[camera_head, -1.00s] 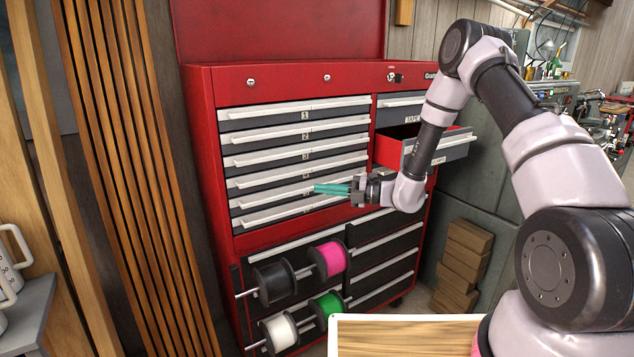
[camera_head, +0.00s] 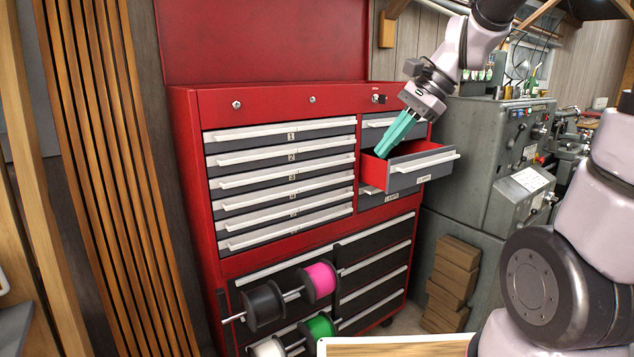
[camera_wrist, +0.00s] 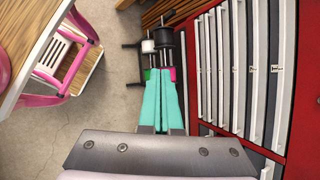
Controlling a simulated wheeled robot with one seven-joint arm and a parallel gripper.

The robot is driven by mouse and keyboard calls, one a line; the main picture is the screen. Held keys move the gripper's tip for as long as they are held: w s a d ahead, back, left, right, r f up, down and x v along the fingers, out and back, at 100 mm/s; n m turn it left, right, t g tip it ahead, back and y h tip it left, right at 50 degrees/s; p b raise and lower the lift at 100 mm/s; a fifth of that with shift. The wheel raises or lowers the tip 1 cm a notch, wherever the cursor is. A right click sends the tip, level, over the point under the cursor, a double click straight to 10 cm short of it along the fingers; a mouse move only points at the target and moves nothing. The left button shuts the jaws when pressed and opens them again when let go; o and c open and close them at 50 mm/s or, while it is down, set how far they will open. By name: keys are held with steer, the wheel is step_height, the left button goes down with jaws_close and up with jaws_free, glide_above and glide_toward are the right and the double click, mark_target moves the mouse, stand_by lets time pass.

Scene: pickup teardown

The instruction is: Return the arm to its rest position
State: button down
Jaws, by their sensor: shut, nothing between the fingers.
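My gripper (camera_head: 390,146) has teal fingers that lie close together, shut with nothing between them. In the head view it is tilted down and to the left, in front of the upper right part of the red tool chest (camera_head: 190,170), by the pulled-out drawer (camera_head: 420,172). I cannot tell how far the fingertips are from the drawer. My arm reaches in from the upper right. In the wrist view the teal fingers (camera_wrist: 163,75) point up the picture, with the row of drawer fronts to their right.
Spools on rods, including a pink one (camera_head: 318,281) and a green one (camera_head: 318,326), stick out from the chest's lower front. A wooden tabletop (camera_head: 400,348) is at the bottom edge. Stacked wooden blocks (camera_head: 452,285) and a grey machine (camera_head: 490,150) stand right of the chest.

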steer(key=s+d+r+n+t+h, duration=0.4)
steer(key=s+d+r+n+t, duration=0.2)
steer(key=d, duration=0.5)
steer(key=shift+s+r+n+h, duration=0.2)
steer(key=shift+s+n+h, duration=0.2)
steer(key=shift+s+n, duration=0.55)
steer(key=shift+w, duration=0.1)
